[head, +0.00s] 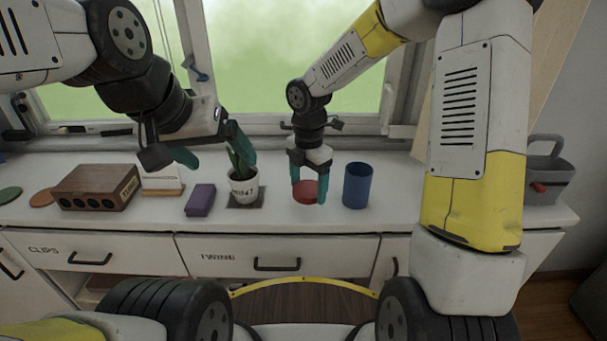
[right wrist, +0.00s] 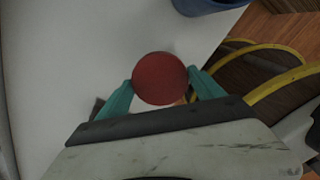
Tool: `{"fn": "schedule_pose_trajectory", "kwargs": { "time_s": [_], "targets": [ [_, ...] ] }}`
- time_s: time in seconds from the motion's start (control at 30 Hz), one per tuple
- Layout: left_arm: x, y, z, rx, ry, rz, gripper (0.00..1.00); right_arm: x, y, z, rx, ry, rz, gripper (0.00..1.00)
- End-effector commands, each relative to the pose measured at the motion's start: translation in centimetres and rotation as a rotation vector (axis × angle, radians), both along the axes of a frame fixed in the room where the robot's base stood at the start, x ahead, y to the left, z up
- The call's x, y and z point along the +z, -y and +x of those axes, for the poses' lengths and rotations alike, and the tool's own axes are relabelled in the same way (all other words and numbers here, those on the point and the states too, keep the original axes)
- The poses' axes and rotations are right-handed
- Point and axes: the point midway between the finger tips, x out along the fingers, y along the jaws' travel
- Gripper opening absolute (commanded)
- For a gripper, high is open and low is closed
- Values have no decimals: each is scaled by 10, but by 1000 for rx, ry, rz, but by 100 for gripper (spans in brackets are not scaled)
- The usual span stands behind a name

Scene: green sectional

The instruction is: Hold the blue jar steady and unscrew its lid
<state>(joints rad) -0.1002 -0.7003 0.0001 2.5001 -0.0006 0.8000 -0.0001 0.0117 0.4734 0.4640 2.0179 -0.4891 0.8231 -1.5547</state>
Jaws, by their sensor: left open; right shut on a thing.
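The blue jar (head: 357,187) stands upright on the white counter, with no lid on its top. Part of it shows at the top edge of the right wrist view (right wrist: 205,5). The round red lid (head: 307,192) is to the left of the jar, apart from it. My right gripper (head: 309,180) points down and is shut on the lid, which sits between its teal fingers in the right wrist view (right wrist: 160,79). I cannot tell whether the lid touches the counter. My left gripper (head: 215,150) is open and empty, above the counter by the potted plant, away from the jar.
A potted plant (head: 243,188) on a dark mat and a purple box (head: 200,200) stand left of the lid. A brown box with holes (head: 95,187) is further left. A grey caddy (head: 549,175) is at the far right. Windows rise behind the counter (head: 420,215).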

Motion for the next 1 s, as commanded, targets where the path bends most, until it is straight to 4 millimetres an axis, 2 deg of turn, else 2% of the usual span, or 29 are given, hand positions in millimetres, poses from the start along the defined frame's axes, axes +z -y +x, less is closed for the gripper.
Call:
{"fn": "schedule_pose_trajectory", "kwargs": {
  "time_s": [0.1,0.37,0.5,0.6,0.97,1.0],
  "targets": [
    [0,0,0,0,0,0,88,-2,-4,21,-1,0,0,28],
    [0,0,0,1,0,-1,88,-4,-8,40,0,1,-1,28],
    [0,0,0,1,0,-1,88,-28,-7,37,2,-4,-3,28],
    [0,0,0,1,0,-1,88,-38,-7,38,1,-1,-1,28],
    [0,0,0,1,0,-1,88,-42,-7,38,0,-1,-1,28],
    [0,0,0,1,0,-1,88,-42,-7,38,-1,1,-1,83]
  ]
}}
